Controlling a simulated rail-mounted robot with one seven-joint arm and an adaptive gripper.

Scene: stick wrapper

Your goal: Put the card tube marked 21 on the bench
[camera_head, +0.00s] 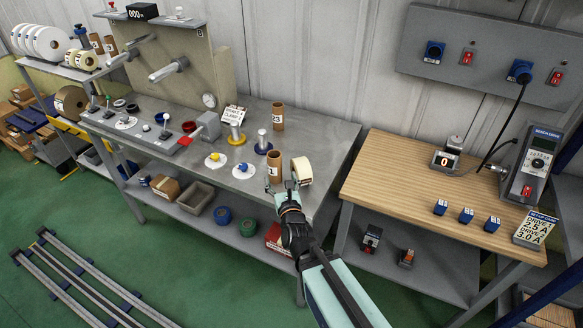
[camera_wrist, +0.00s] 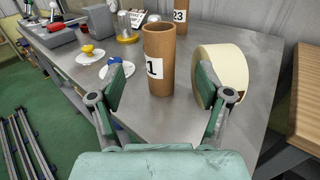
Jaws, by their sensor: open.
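A brown card tube (camera_head: 274,166) stands upright on the grey metal bench (camera_head: 330,140), near its right front part. In the wrist view the same tube (camera_wrist: 159,62) shows a white label with a "1" at its left side; the rest of the number is turned out of sight. My gripper (camera_head: 282,187) is open at the tube. In the wrist view my gripper's fingers (camera_wrist: 161,88) are spread to either side of the tube with gaps, gripping nothing. Another tube marked 23 (camera_head: 277,116) stands farther back.
A cream tape roll (camera_head: 302,170) stands on edge just right of the tube; my right finger overlaps it in the wrist view. White discs with yellow (camera_head: 215,159) and blue (camera_head: 243,170) knobs lie to the left. More tubes (camera_head: 97,43) stand on the left shelf.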

